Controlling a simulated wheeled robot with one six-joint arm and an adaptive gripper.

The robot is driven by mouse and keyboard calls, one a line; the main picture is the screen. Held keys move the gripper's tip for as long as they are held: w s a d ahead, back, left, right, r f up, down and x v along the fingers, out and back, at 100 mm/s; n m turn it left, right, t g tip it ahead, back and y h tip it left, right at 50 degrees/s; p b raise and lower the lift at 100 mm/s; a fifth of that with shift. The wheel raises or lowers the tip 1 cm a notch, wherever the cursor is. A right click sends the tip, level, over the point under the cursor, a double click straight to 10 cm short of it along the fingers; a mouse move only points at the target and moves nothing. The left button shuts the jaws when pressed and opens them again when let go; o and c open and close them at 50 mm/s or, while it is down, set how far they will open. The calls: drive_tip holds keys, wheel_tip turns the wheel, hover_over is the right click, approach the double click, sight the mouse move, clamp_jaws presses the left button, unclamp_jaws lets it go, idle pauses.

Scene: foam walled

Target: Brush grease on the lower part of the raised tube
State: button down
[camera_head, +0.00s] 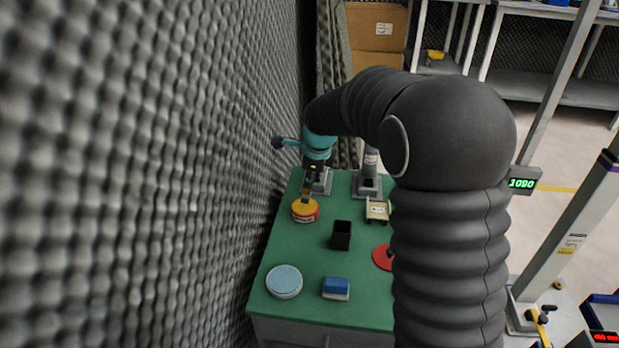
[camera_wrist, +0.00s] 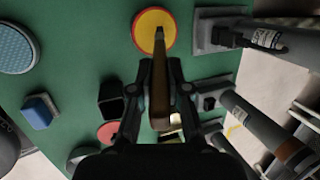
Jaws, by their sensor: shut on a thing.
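My gripper (camera_wrist: 159,78) is shut on a brush (camera_wrist: 160,95) with a wooden handle; the brush also shows in the head view (camera_head: 306,192). Its dark tip points at a round red-and-yellow tin (camera_wrist: 155,19), and overlaps the tin's yellow middle. I cannot tell whether the tip touches it. The tin (camera_head: 305,211) stands near the left edge of the green table. Grey tubes on square bases stand at the back; in the wrist view one tube with a white label (camera_wrist: 262,38) is at upper right and another (camera_wrist: 258,118) below it. I cannot tell which is raised.
The green table (camera_head: 310,258) also holds a black open box (camera_head: 341,235), a blue block (camera_head: 336,288), a round pale-blue-topped dish (camera_head: 284,281), a red disc (camera_head: 382,257) and a small cream item (camera_head: 377,210). A grey foam wall (camera_head: 150,180) runs close along the left.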

drive_tip(key=shift+f, duration=0.65)
idle(1.9)
drive_tip(key=shift+r+p, duration=2.6)
drive_tip(key=shift+r, duration=1.05)
drive_tip(key=shift+f, duration=0.1)
